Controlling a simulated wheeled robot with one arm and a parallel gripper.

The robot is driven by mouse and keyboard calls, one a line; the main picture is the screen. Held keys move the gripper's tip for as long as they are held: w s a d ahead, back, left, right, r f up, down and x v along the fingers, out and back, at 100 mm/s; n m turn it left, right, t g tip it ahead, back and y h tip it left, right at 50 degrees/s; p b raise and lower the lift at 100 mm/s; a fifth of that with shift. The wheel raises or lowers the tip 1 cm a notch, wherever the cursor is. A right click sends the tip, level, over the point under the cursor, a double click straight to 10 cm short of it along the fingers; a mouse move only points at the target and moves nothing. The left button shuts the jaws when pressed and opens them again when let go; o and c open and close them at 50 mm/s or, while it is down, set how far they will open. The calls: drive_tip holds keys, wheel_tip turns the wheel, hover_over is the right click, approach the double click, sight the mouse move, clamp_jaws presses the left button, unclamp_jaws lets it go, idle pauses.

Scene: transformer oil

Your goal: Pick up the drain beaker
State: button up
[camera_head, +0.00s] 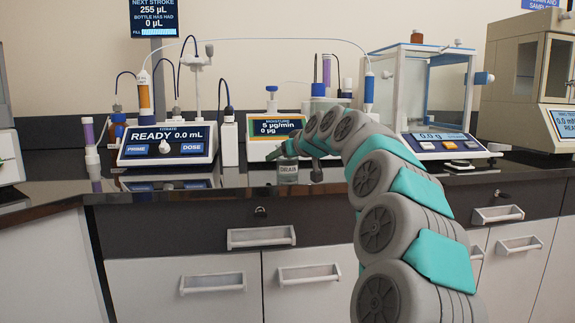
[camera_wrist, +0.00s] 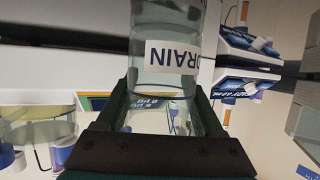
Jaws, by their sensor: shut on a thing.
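The drain beaker (camera_head: 288,174) is clear glass with a white DRAIN label. In the head view it is at the counter's front edge, before the moisture instrument (camera_head: 268,126). In the wrist view the drain beaker (camera_wrist: 166,25) stands between the dark green fingers, its label upside down. My gripper (camera_wrist: 166,92) is shut on it. In the head view my gripper (camera_head: 291,150) is small and partly hidden by my arm. I cannot tell whether the beaker's base touches the counter.
A titrator (camera_head: 168,142) reading READY 0.0 mL stands to the left. A balance (camera_head: 436,142) with a glass enclosure stands to the right. A thin tube arches over the moisture instrument. Drawer fronts (camera_head: 262,237) lie below the black counter (camera_head: 225,176).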

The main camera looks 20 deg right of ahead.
drive_tip(key=c, duration=0.5)
drive_tip(key=shift+r, duration=0.1)
